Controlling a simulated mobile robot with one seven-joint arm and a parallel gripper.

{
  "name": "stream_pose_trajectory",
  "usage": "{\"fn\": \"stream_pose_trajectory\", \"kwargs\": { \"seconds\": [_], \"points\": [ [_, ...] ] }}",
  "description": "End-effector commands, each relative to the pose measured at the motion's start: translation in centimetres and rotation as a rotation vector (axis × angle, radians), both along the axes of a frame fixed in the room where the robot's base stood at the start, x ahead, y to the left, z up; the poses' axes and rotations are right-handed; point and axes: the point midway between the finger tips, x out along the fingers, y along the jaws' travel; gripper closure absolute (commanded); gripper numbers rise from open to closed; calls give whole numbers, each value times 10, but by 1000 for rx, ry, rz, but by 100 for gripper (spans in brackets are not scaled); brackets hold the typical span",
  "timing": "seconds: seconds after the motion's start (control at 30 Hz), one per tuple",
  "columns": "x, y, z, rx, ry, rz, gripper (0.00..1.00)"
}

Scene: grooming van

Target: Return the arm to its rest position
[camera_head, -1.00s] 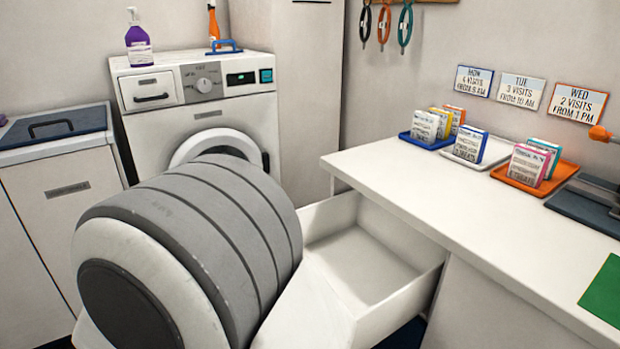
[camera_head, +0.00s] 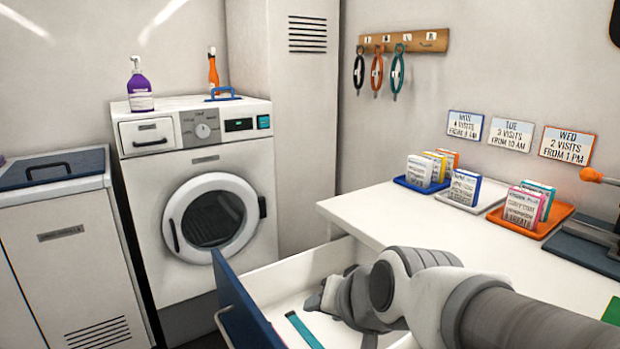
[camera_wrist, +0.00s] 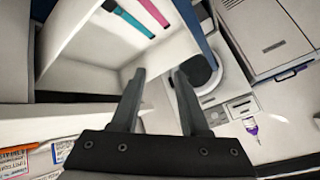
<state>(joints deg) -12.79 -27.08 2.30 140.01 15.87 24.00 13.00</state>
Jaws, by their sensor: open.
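My arm (camera_head: 430,297) reaches in from the lower right of the head view, with its wrist over the open drawer. My gripper (camera_wrist: 157,75) is open and empty in the wrist view, its two dark fingers apart with nothing between them. The open drawer (camera_head: 300,275) has a blue front panel (camera_head: 240,305). A teal strip (camera_head: 303,330) lies inside it. The wrist view also shows the teal strip (camera_wrist: 128,18) and a pink strip (camera_wrist: 154,12) in the drawer, beyond the fingertips. The fingertips are hard to make out in the head view.
The white counter (camera_head: 375,215) bears trays of cards, including an orange tray (camera_head: 530,220). A washing machine (camera_head: 200,200) stands behind the drawer, with a purple bottle (camera_head: 140,90) on top. A lidded cabinet (camera_head: 65,250) is at left. Open air lies above the drawer and counter.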

Motion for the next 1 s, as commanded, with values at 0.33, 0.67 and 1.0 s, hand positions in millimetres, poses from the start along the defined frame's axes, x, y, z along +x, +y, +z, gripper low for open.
{"fn": "stream_pose_trajectory", "kwargs": {
  "seconds": [0.33,0.67,1.0],
  "points": [
    [-109,-121,-9,-396,201,59,55],
    [-104,-115,77,-383,197,68,55],
    [-103,-115,168,-381,196,68,55]
  ]
}}
